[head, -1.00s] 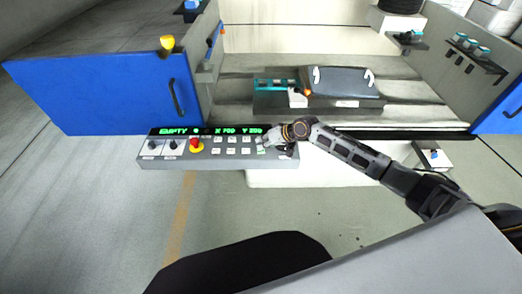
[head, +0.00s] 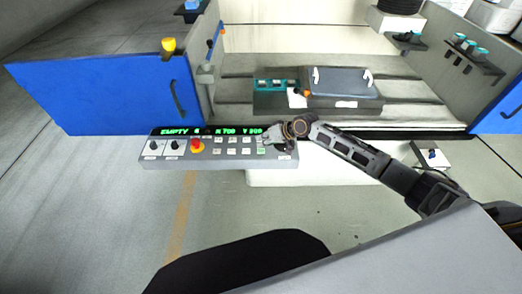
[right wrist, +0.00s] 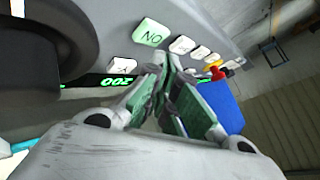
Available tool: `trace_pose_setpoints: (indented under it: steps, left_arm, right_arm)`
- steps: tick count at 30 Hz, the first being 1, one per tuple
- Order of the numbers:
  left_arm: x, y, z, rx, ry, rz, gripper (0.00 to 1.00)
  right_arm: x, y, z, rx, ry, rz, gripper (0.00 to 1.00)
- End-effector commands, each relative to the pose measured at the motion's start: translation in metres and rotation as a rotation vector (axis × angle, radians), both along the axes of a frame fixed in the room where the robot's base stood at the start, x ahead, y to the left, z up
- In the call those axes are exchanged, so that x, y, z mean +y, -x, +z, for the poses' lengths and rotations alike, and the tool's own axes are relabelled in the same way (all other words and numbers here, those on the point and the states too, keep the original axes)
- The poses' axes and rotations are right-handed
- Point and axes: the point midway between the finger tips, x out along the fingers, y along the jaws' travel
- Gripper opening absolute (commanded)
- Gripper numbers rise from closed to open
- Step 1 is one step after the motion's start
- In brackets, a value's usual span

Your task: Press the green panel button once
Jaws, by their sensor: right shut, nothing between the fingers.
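The control panel (head: 220,161) is a grey strip with a dark display at its back edge. The green button (head: 261,150) is a pale green key near the panel's right part. In the right wrist view the green button (right wrist: 151,32) shows the letters ON. My right gripper (head: 267,142) is just above the panel, beside the green button. In the right wrist view its closed fingertips (right wrist: 163,62) point at the panel just below the green button. I see no contact, and the gripper holds nothing. My left gripper is not in view.
A red stop button (head: 197,145) and two black knobs (head: 174,145) sit on the panel's left part, with several white keys between. A blue door (head: 100,92) stands left behind the panel. A dark case (head: 340,84) lies on the machine bed.

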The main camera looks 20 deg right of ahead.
Motion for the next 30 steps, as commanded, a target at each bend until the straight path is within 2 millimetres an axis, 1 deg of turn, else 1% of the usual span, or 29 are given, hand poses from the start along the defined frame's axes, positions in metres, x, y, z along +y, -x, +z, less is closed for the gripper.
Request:
trace_pose_setpoints:
  steps: [1, 3, 19, 24, 30]
  left_arm:
    - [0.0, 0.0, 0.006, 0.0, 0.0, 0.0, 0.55]
    - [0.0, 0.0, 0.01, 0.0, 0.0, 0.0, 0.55]
    - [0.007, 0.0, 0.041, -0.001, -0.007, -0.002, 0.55]
    - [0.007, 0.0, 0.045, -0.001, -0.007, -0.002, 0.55]
    - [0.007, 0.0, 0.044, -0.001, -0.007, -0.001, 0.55]
  right_arm:
    - [0.0, 0.0, 0.006, 0.0, 0.0, 0.0, 0.0]
    - [0.0, 0.0, 0.011, 0.0, 0.0, 0.0, 0.0]
    - [0.0, 0.0, 0.043, -0.001, 0.0, -0.001, 0.0]
    - [0.0, 0.0, 0.048, -0.001, 0.0, -0.001, 0.0]
    - [0.0, 0.0, 0.046, -0.001, 0.0, -0.001, 0.0]
